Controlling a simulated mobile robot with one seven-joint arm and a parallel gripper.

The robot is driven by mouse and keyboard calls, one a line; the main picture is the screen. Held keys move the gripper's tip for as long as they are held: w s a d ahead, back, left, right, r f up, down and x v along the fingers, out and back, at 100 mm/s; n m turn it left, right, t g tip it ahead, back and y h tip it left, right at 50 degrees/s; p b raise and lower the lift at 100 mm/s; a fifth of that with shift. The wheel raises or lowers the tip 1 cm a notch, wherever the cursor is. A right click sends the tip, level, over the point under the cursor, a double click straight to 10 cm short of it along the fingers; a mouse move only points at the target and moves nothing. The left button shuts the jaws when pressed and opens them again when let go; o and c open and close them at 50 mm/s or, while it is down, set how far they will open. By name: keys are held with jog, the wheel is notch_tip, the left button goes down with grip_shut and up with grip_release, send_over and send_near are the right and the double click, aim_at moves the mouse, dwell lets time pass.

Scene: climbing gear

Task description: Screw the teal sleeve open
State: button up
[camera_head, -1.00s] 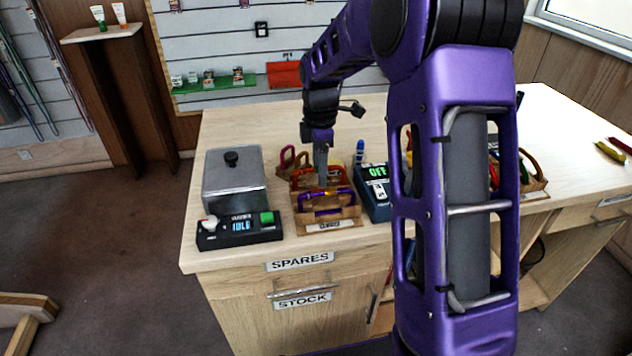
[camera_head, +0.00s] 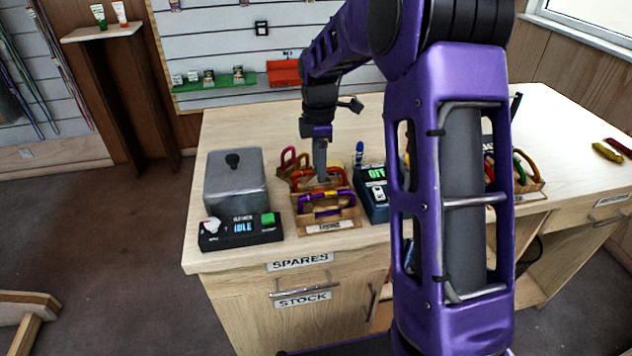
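A wooden rack (camera_head: 345,222) on the counter holds several carabiners. A purple one (camera_head: 310,203) is at the front with a small yellow-orange part, an orange-red one (camera_head: 301,179) is behind it, and a magenta one (camera_head: 288,160) is at the back left. I cannot make out a teal sleeve; it may be hidden or too small. My gripper (camera_head: 320,176) points down over the rack, its tips close to the orange-red carabiner. Whether it touches or holds anything is unclear. The fingers show as one narrow grey shape, so their opening cannot be told.
A grey lidded box (camera_head: 234,182) and a black device reading IDLE (camera_head: 240,232) stand left of the rack. A blue device (camera_head: 371,203) with a green display is close on the right. My arm hides the counter beyond it. A second rack (camera_head: 530,186) holds more carabiners.

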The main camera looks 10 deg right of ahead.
jog(key=shift+r+p, duration=0.55)
jog(key=shift+r, duration=0.3)
jog(key=shift+s, duration=0.75)
jog(key=shift+f, duration=0.1)
jog(key=shift+a+f+b, duration=0.1)
jog(key=shift+f+b, duration=0.85)
jog(key=shift+f, duration=0.45)
jog(key=shift+w+p, duration=0.45)
jog(key=shift+w, duration=0.3)
jog(key=shift+r, duration=0.15)
